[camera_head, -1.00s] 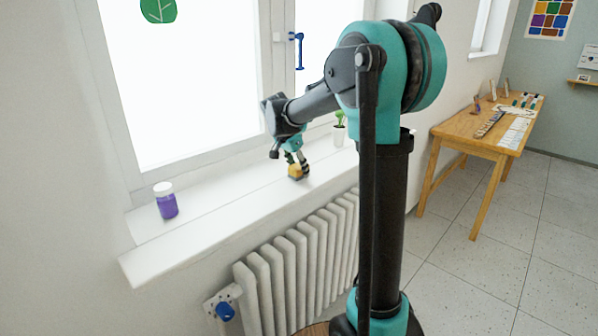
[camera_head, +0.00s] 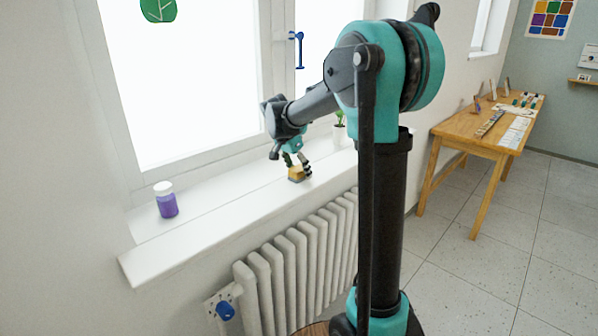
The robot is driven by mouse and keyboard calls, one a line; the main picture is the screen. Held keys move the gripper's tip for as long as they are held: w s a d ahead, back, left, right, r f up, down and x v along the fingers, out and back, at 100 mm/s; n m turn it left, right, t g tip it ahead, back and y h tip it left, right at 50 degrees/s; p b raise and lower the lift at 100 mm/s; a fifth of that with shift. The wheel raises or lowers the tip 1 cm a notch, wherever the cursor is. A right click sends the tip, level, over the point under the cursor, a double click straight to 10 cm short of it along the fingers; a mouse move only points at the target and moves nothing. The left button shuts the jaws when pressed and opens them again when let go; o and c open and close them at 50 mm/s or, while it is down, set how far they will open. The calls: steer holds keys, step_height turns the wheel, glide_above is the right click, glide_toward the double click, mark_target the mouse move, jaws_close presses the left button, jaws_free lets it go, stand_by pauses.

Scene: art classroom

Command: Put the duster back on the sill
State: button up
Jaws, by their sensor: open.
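The duster (camera_head: 296,174), a small block with a yellow-tan body and a dark underside, rests on the white window sill (camera_head: 232,205) near its front edge. My gripper (camera_head: 298,168) is right above and around the duster, pointing down. Its fingers are spread open, one at the right side of the duster and one behind its upper left. Whether a finger still touches the duster is too small to tell.
A jar of purple paint (camera_head: 166,202) with a white lid stands on the sill at the left. A small potted plant (camera_head: 340,130) stands on the sill right of my gripper. A radiator (camera_head: 300,255) is below the sill. A wooden table (camera_head: 468,140) stands at the right.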

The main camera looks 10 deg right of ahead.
steer(key=v, duration=1.2)
